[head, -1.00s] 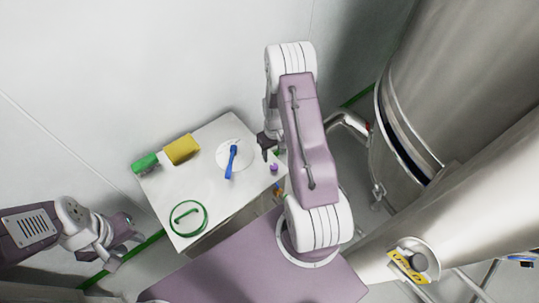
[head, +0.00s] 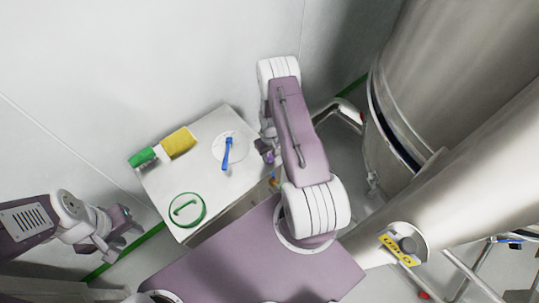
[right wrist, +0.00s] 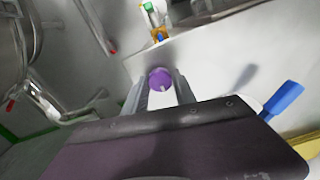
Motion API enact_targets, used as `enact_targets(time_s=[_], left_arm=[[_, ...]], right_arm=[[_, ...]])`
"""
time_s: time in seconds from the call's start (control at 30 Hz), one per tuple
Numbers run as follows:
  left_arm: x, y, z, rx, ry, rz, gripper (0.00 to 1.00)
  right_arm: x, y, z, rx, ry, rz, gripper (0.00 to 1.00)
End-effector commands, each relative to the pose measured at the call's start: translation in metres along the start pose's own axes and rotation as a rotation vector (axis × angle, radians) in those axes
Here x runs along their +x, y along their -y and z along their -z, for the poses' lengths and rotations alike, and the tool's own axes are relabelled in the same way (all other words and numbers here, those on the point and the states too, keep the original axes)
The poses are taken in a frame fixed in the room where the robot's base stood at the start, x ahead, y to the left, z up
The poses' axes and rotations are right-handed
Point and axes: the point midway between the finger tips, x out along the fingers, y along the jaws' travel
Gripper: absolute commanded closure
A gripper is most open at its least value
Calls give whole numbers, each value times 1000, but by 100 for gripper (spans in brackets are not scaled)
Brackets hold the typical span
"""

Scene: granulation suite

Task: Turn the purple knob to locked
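The purple knob (right wrist: 160,79) is round, with a pale mark at its lower edge in the right wrist view. In the head view it shows as a small purple spot (head: 268,158) at the table's right edge, partly hidden by my right arm. My right gripper (right wrist: 161,86) is open, with one finger on each side of the knob in the picture. I cannot tell whether either finger touches it. My left gripper (head: 124,233) appears open and empty, left of the table and far from the knob.
The white table (head: 160,195) carries a blue lever (head: 227,154) on a round plate, a green ring handle (head: 186,210), a yellow block (head: 179,142) and a green piece (head: 142,157). A steel vessel (head: 440,80) stands at the right.

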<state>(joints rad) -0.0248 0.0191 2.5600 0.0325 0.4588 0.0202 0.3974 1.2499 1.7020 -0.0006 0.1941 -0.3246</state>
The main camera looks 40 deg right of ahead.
Motion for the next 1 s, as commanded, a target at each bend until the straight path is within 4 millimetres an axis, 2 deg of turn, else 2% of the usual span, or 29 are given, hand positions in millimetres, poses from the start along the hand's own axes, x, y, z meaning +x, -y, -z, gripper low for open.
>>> enact_targets(time_s=[0.27,0.47,1.0], left_arm=[[3,0,0,0,0,0,65],[10,0,-1,0,0,0,65],[33,1,-3,0,0,0,65]], right_arm=[[1,0,3,27,-7,-2,100],[2,0,2,129,-7,-2,100],[1,-1,4,626,-12,0,100]])
